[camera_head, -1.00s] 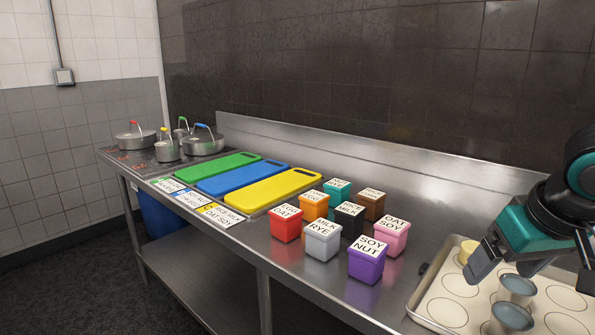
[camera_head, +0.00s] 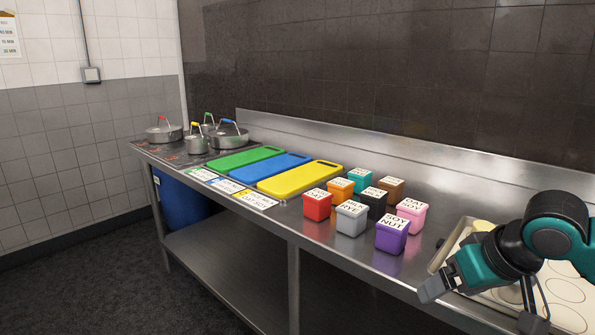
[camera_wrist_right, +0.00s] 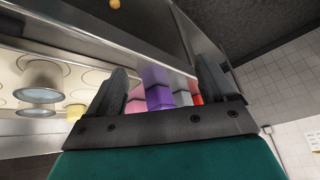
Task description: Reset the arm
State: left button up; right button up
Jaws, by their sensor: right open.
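My right gripper (camera_head: 485,302) is at the lower right of the head view, by the table's front edge, beside the muffin tray (camera_head: 441,250). In the right wrist view my right gripper (camera_wrist_right: 163,85) has its two fingers wide apart, with nothing between them. The purple tub (camera_wrist_right: 157,92) shows in the background between the fingers. My right arm covers part of the tray in the head view. My left arm and gripper are not in view.
Several labelled tubs, including a purple one (camera_head: 392,236) and a red one (camera_head: 317,206), stand left of the gripper. Green, blue and yellow boards (camera_head: 300,179) lie farther left, then pots (camera_head: 229,135). Cups (camera_wrist_right: 38,75) sit on the tray. Floor before the table is clear.

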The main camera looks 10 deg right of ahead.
jog(key=a+f+n+t+y+p, duration=0.1)
jog(key=a+f+t, duration=0.1)
jog(key=a+f, duration=0.45)
jog(key=a+f+t+y, duration=0.1)
jog(key=a+f, duration=0.2)
jog(key=f, duration=0.7)
jog(key=s+a+f+n+t+h+p, duration=0.1)
jog(key=s+a+f, duration=0.3)
jog(key=s+f, duration=0.5)
jog(key=s+t, duration=0.1)
jog(key=s, duration=0.2)
jog(key=shift+f+h, duration=0.2)
jog(key=shift+h, duration=0.1)
